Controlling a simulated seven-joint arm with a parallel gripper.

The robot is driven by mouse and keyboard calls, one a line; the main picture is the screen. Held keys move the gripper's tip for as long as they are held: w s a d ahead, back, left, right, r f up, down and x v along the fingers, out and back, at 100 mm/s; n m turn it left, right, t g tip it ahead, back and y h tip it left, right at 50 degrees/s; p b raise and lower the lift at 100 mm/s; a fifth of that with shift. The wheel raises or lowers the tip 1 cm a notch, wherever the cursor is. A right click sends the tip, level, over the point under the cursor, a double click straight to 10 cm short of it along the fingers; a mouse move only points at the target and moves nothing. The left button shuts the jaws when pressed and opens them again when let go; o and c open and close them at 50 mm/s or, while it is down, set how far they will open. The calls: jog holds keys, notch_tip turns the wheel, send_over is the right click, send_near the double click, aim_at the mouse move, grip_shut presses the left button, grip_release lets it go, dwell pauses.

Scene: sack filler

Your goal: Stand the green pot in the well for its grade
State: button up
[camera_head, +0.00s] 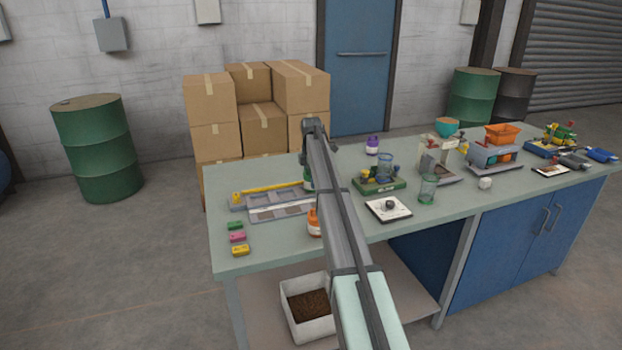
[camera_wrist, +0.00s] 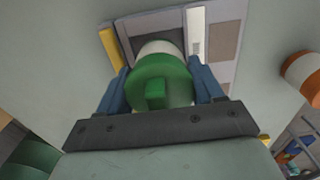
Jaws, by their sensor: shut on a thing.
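My gripper (camera_wrist: 160,84) is shut on the green pot (camera_wrist: 162,78), with a blue finger on each side of it. The pot has a green top with a square knob and a white part beyond. In the head view a sliver of the green pot (camera_head: 308,184) shows beside my arm, which hides most of it. In the wrist view the pot overlaps a dark recess in the grey tray (camera_wrist: 222,40). I cannot tell whether it is above or inside the recess. The grey tray (camera_head: 238,206) with wells lies at the table's left end.
An orange-and-white pot (camera_head: 314,224) stands close to my arm, also in the wrist view (camera_wrist: 301,72). A purple pot (camera_head: 372,145) stands farther back. Green (camera_head: 235,226), pink (camera_head: 237,237) and yellow (camera_head: 240,250) blocks lie at the left front. A green board (camera_head: 380,187) is right of my arm.

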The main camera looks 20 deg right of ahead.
jog(key=shift+f, duration=0.75)
dwell(1.5)
jog(key=o, duration=1.1)
jog(key=shift+w, duration=0.1)
jog(key=shift+c, duration=0.8)
jog(key=shift+o, duration=1)
jog(key=shift+w+r, duration=0.1)
jog(key=shift+r, duration=0.1)
